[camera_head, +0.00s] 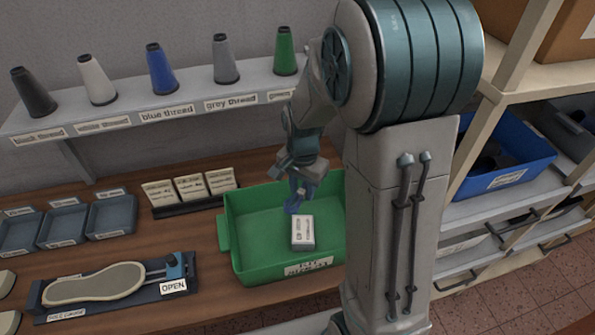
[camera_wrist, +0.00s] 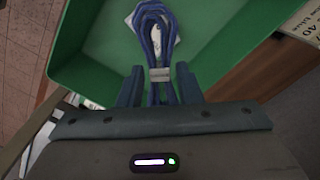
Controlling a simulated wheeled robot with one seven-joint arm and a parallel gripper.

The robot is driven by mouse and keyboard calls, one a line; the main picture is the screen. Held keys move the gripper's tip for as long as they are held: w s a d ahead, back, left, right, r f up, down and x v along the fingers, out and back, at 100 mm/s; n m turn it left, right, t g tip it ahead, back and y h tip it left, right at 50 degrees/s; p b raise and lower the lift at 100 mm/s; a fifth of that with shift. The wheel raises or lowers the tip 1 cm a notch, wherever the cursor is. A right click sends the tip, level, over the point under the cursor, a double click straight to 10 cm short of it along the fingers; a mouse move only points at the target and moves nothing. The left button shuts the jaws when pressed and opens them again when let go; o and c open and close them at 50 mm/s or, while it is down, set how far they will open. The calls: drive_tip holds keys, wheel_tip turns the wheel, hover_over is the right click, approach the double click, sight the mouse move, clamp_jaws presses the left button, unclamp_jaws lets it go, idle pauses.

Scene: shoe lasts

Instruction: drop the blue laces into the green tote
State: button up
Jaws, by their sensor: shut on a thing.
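The blue laces (camera_wrist: 152,35) are a looped bundle with a pale band, seen in the wrist view. My gripper (camera_wrist: 158,85) is shut on them near the band. In the head view the laces (camera_head: 293,207) hang below my gripper (camera_head: 301,188), over the green tote (camera_head: 265,273). The tote stands on the bench, and its green walls also show in the wrist view (camera_wrist: 90,55). A small grey box with a white label (camera_head: 303,233) lies inside the tote. My arm hides the tote's right end in the head view.
A sole gauge (camera_head: 100,283) marked OPEN lies left of the tote. Grey trays (camera_head: 65,225) and upright cards (camera_head: 190,188) stand behind it. Thread cones line a shelf (camera_head: 140,105) above. A blue bin (camera_head: 505,160) sits on the right rack.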

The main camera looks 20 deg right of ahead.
sight(303, 191)
drive_tip(key=shift+s+d+f+b, duration=0.1)
drive_tip(key=shift+f+b, duration=0.25)
drive_tip(key=shift+f, duration=0.15)
wheel_tip(303, 191, down, 5)
drive_tip(key=b, duration=0.3)
drive_tip(key=shift+b, duration=0.3)
drive_tip(key=o, duration=1)
drive_tip(key=shift+o, duration=0.2)
drive_tip(key=shift+r, duration=0.1)
wheel_tip(303, 191, up, 14)
drive_tip(key=shift+f+b, duration=0.1)
drive_tip(key=shift+b, duration=0.7)
